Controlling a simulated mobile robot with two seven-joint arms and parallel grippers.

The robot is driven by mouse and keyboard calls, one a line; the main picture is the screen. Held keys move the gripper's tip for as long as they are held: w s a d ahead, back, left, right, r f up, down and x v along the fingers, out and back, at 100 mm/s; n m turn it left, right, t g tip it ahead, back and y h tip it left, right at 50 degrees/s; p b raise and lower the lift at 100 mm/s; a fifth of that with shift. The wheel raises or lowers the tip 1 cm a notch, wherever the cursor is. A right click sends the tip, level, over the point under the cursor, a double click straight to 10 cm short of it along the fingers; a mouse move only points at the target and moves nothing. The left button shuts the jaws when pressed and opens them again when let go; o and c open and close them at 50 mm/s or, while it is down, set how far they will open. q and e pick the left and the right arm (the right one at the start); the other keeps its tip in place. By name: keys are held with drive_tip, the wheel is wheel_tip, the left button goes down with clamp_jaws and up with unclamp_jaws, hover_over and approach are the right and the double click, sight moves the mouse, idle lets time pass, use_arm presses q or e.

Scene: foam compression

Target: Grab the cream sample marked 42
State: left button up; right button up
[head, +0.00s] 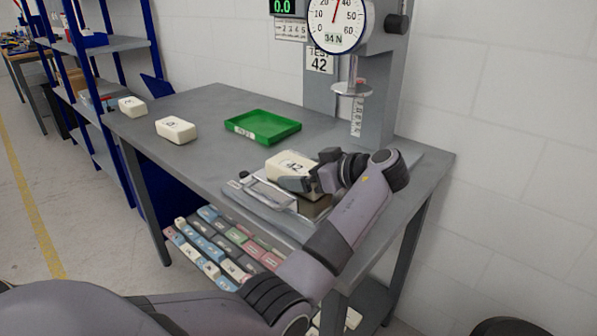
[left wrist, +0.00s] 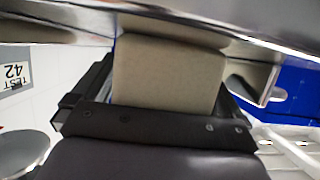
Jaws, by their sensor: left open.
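The cream sample marked 42 (head: 288,162) rests on the metal plate of the test stand, below its round press foot. My left gripper (head: 308,182) is at the sample's near right end, partly hiding it. In the left wrist view, the sample (left wrist: 168,72) fills the space between the two dark fingers of my left gripper (left wrist: 170,88). The fingers stand on either side of it, and the jaws are open. I cannot tell whether either finger touches the sample. My right gripper is not in view.
A green tray (head: 262,120) and two other cream samples, one near (head: 176,129) and one farther (head: 132,105), are on the grey table (head: 205,101). The press column (head: 385,85) with its dial (head: 337,22) rises behind the sample. A metal handle (head: 268,194) lies in front. Several coloured blocks fill the shelf below.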

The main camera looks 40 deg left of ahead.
use_arm(q)
drive_tip(key=c, duration=0.9)
drive_tip(key=shift+r, duration=0.1)
drive_tip(key=shift+c, duration=0.2)
